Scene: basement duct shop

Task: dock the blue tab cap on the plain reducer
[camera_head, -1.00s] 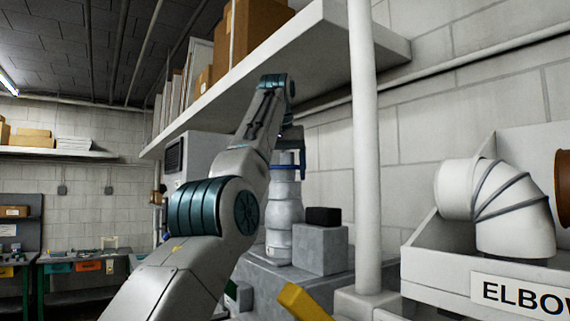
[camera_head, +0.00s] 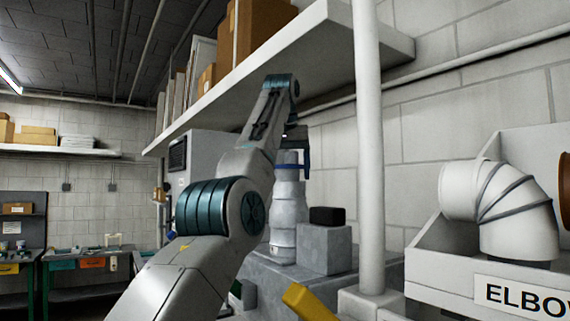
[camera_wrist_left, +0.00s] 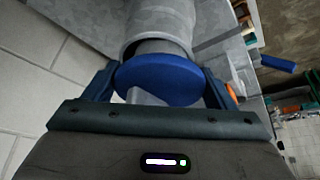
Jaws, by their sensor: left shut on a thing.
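The blue tab cap (camera_wrist_left: 158,80) is a round blue disc between the jaws of my left gripper (camera_wrist_left: 158,92) in the left wrist view. It also shows as a small blue patch (camera_head: 287,157) in the head view. My left gripper (camera_head: 292,150) is shut on the cap above the grey, stepped reducer (camera_head: 284,225), which stands upright on a grey block. My right gripper is not in view.
A grey block (camera_head: 325,251) with a black piece on top stands right of the reducer. A white post (camera_head: 369,150) and an elbow bin (camera_head: 450,262) are further right. A shelf (camera_head: 330,50) overhangs the arm. A yellow bar (camera_head: 307,301) is in front.

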